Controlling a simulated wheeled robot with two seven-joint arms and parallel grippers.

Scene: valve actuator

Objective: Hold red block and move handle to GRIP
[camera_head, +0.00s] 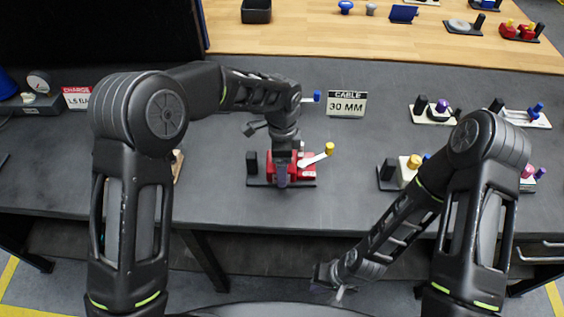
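The red block (304,172) sits on a dark base plate (262,184) on the grey table. A white handle (313,159) with a yellow knob (329,148) sticks out from it toward the upper right. My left gripper (283,178) is over the middle of the red block, pointing down. It hides part of the block, and I cannot tell whether its fingers are closed on it. My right gripper (338,290) hangs low in front of the table's near edge, away from the block. Its fingers are too small to read. No GRIP marking is legible.
A black post (252,162) stands at the left end of the plate. A CABLE 30 MM sign (347,104) and a blue-knobbed lever (317,97) are behind. Other valve units, such as one with a yellow knob (414,161), stand to the right. Table space right of the handle is clear.

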